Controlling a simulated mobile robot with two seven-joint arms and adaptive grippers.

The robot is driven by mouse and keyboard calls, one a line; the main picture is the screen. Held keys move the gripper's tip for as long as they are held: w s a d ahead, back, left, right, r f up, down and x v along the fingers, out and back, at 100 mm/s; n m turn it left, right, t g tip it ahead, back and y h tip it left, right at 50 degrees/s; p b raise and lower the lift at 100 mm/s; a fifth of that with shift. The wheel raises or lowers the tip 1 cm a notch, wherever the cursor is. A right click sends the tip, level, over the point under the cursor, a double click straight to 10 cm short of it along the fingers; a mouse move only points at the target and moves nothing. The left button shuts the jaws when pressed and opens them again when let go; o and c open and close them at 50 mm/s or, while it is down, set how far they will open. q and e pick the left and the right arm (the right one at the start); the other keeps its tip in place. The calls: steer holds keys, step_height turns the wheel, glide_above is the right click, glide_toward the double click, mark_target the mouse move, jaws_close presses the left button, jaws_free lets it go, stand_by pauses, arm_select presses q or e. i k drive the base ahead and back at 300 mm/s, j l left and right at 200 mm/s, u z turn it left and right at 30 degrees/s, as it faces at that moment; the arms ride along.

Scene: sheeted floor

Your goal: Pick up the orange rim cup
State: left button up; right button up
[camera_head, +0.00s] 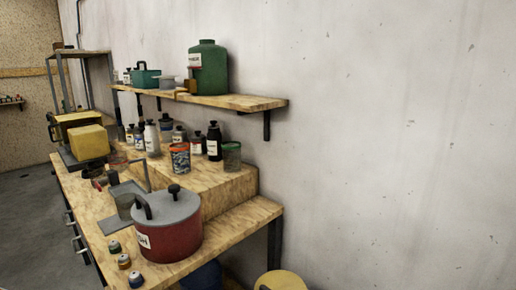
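A cup with an orange rim (180,158) and a mottled blue-grey body stands upright on the raised wooden step at the back of the workbench. Neither of my grippers is in view.
A red pot with a grey lid (173,230) stands on the lower bench top (245,222), in front of the step. Small jars (124,261) line the front edge. A wall shelf (240,101) holding a green jug (208,68) overhangs the bottles. A yellow box (88,141) stands at the left.

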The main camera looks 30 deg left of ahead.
mark_target(180, 154)
steer(key=u, duration=1.45)
steer(key=z, duration=0.4)
steer(key=j+z, duration=0.45)
steer(key=k+j+z, duration=0.2)
steer(key=j+z, duration=0.25)
steer(key=k+j+z, duration=0.2)
steer(key=j, duration=0.2)
steer(key=k+j+z, duration=0.15)
steer(key=k+j, duration=0.15)
